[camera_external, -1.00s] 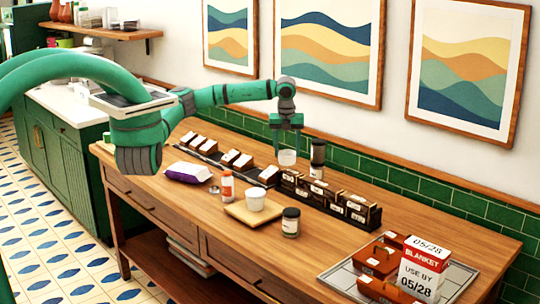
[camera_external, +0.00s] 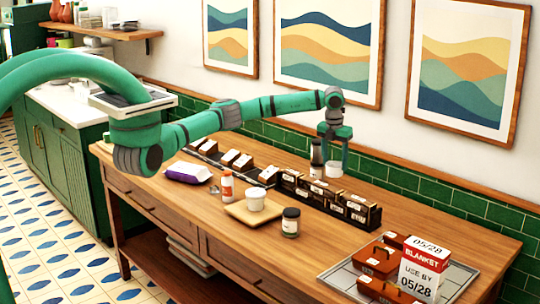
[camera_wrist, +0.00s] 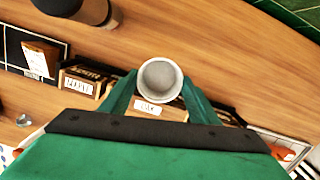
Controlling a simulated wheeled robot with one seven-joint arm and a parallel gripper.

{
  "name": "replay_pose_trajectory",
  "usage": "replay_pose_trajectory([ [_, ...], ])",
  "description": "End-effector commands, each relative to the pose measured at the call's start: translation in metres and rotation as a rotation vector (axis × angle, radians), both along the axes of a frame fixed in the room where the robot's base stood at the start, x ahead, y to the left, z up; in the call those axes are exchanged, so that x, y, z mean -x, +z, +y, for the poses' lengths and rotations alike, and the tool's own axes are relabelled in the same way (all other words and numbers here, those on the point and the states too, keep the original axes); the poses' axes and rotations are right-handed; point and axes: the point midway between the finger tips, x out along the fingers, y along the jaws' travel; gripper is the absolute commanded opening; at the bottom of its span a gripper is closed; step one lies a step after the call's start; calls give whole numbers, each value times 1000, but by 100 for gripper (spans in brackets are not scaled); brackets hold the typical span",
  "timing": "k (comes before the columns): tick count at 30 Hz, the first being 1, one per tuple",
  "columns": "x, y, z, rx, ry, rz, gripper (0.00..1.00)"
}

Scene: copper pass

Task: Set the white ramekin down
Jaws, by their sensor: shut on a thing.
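The white ramekin (camera_external: 333,170) is in my gripper (camera_external: 335,160), at the back of the wooden table, behind the row of dark labelled boxes. In the wrist view the ramekin (camera_wrist: 160,79) is upright, seen from above, and looks empty. The green fingers of my gripper (camera_wrist: 158,92) are shut on its two sides. I cannot tell whether its base touches the table or hangs a little above it.
A tall dark jar (camera_external: 317,155) stands just left of the ramekin. Dark labelled boxes (camera_external: 325,200) stand in front. A wooden board (camera_external: 242,212) holds another white cup (camera_external: 256,198). A dark-lidded jar (camera_external: 291,222) stands nearby. Bare table (camera_external: 410,218) lies to the right.

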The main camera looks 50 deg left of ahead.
Motion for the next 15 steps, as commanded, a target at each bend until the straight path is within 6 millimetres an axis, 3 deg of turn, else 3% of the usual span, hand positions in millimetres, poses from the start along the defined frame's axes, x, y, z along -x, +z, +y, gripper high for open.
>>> replay_pose_trajectory([
  [6, -32, -20, -5, -2, 2, 1, 28],
  [15, -62, -57, -9, -1, 3, 1, 28],
])
